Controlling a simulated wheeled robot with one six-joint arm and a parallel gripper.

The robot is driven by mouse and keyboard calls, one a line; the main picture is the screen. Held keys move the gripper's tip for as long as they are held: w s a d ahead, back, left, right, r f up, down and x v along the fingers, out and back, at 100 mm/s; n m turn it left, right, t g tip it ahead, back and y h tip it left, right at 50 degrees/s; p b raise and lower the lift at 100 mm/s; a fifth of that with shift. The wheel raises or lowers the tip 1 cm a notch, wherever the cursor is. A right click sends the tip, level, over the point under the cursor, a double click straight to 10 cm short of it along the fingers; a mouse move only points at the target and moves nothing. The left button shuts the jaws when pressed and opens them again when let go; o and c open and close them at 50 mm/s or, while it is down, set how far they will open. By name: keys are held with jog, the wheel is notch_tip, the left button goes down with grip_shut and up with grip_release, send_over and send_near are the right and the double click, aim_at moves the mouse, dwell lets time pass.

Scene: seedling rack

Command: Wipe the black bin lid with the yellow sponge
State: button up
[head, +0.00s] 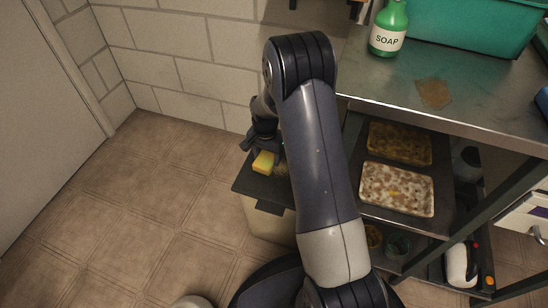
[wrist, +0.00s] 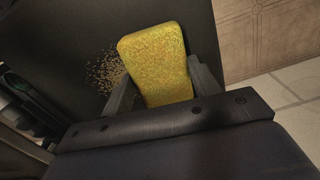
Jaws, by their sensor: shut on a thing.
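The yellow sponge (wrist: 157,62) is between the two fingers of my gripper (wrist: 155,88) in the wrist view; the gripper is shut on it. The black bin lid (wrist: 65,35) lies beneath, with a patch of brown crumbs (wrist: 105,72) just left of the sponge. In the head view the sponge (head: 264,162) is over the black lid (head: 248,183) of a pale bin, below my gripper (head: 262,146). Whether the sponge touches the lid is hard to tell. My arm hides the lid's right part in the head view.
A metal table (head: 480,110) stands right of the bin, with a green soap bottle (head: 388,28), a green tub (head: 470,25) and a brown stain (head: 434,93) on top. Trays (head: 397,189) sit on its shelf. The tiled floor (head: 140,215) to the left is clear.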

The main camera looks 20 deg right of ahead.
jog(key=shift+w+a+f, duration=0.2)
jog(key=shift+w+a, duration=0.05)
jog(key=shift+a, duration=0.05)
jog(key=shift+d, duration=0.1)
jog(key=shift+s+d, duration=1.1)
jog(key=shift+d, duration=0.25)
jog(key=shift+s+d, duration=1.05)
jog(key=shift+d, duration=0.3)
jog(key=shift+s+d+r+p, duration=0.25)
jog(key=shift+s+d+p, duration=0.1)
jog(key=shift+d, duration=0.25)
jog(key=shift+r, duration=0.1)
jog(key=shift+w+a, duration=0.1)
jog(key=shift+w, duration=0.05)
